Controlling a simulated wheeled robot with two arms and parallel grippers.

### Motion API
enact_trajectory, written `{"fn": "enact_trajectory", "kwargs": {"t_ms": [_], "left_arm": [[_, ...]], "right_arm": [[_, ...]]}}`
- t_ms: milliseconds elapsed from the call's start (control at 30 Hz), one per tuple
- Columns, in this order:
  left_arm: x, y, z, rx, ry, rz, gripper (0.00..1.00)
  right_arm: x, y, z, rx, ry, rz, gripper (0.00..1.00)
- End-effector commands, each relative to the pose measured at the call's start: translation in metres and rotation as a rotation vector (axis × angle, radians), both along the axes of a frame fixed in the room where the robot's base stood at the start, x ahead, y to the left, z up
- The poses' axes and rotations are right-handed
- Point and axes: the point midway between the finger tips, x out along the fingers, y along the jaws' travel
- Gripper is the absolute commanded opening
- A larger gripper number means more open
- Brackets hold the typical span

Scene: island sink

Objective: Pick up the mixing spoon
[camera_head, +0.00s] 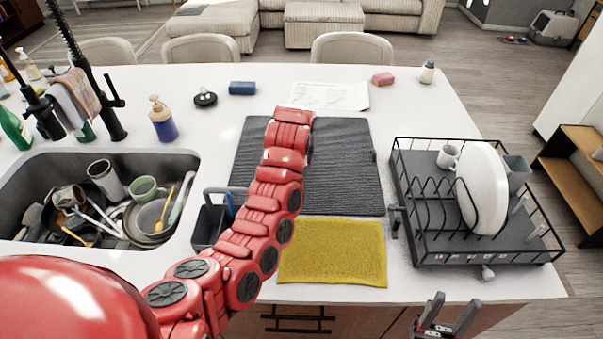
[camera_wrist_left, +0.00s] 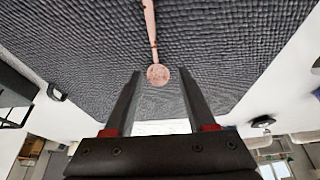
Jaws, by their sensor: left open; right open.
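A pinkish-brown mixing spoon (camera_wrist_left: 158,74) lies on the dark ribbed mat (camera_wrist_left: 230,50) in the left wrist view, its round head towards my gripper and its handle running to the top edge. My left gripper (camera_wrist_left: 160,71) is open, with the spoon's head in line between its fingertips; nothing is held. I cannot tell the height between fingers and spoon. In the head view my red left arm reaches over the mat (camera_head: 345,165) and hides the spoon and the gripper. My right gripper (camera_head: 456,300) is open and empty in front of the counter's front edge, at lower right.
A sink (camera_head: 20,180) full of dishes is at left. A yellow cloth (camera_head: 333,252) lies in front of the mat. A dish rack (camera_head: 425,230) with a white plate (camera_head: 482,187) stands at right. A small dark caddy (camera_head: 207,228) is beside my left arm.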

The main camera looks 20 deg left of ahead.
Motion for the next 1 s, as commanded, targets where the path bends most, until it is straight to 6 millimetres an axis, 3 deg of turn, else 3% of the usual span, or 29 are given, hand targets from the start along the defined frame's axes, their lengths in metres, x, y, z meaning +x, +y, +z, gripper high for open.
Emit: {"fn": "enact_trajectory", "kwargs": {"t_ms": [267,500,700,1000], "left_arm": [[0.005,0.000,-0.010,0.000,0.003,-0.001,0.56],[0.016,-0.002,-0.032,0.002,0.005,-0.002,0.56],[0.022,-0.001,-0.047,0.001,0.000,-0.004,0.56],[0.024,0.000,-0.052,0.000,-0.002,-0.001,0.56]], "right_arm": [[0.000,0.000,0.011,0.000,0.000,0.000,0.52],[0.000,0.000,0.028,0.000,0.000,0.000,0.52],[0.000,0.000,0.032,0.000,0.000,0.000,0.52],[0.000,0.000,0.032,0.000,0.000,0.000,0.52]]}}
